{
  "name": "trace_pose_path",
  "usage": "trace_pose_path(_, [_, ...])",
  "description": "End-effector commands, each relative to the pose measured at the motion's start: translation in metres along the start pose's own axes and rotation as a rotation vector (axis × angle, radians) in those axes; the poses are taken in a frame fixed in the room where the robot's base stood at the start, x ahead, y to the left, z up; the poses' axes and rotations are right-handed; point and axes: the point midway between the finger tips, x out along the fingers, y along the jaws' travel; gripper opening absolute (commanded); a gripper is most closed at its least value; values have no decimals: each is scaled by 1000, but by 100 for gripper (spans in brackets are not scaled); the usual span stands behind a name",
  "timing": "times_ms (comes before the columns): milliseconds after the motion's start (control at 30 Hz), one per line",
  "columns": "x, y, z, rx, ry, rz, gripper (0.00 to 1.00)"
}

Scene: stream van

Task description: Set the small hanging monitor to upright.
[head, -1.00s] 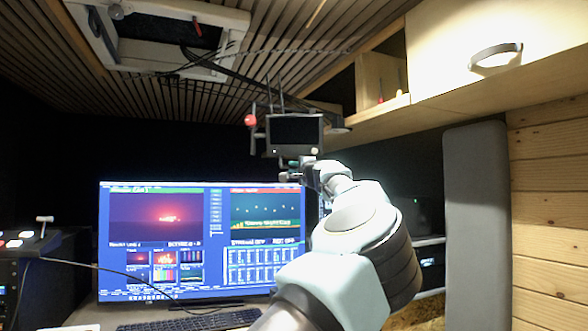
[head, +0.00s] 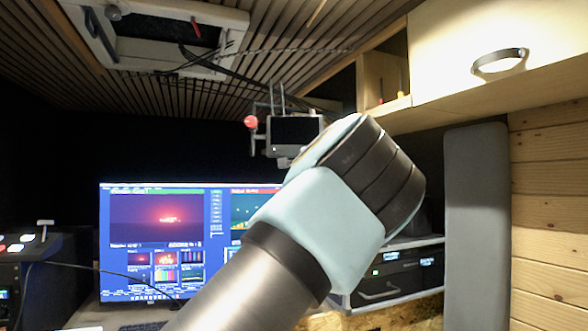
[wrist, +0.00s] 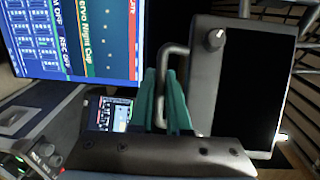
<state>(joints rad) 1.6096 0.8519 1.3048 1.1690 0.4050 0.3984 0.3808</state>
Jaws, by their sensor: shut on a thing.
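The small hanging monitor (head: 294,130) hangs below the ceiling on a bracket, above the large desk screen in the head view. Its dark screen faces me; I cannot tell its exact tilt. In the wrist view the monitor (wrist: 243,85) fills the right side, with a round knob on its frame and a bent grey tube handle (wrist: 172,49) on its left side. My gripper (wrist: 164,105) has its teal fingers closed around this handle. In the head view my arm hides the gripper and covers the monitor's lower right corner.
The large screen (head: 160,240) stands on the desk below. A red ball (head: 250,122) is left of the monitor. A wooden cabinet (head: 460,60) and a grey padded panel (head: 475,220) are at the right. A ceiling hatch frame (head: 170,70) is at upper left.

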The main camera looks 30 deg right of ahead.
Motion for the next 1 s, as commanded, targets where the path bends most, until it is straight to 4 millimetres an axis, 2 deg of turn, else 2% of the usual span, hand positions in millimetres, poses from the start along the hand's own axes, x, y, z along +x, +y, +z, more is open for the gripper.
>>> trace_pose_path(367, [-2,0,2,-1,-1,-2,0])
trace_pose_path(400, [-2,0,2,-1,-1,-2,16])
trace_pose_path(667, [-2,0,2,-1,-1,-2,45])
trace_pose_path(1000, [-8,1,1,-2,1,-3,45])
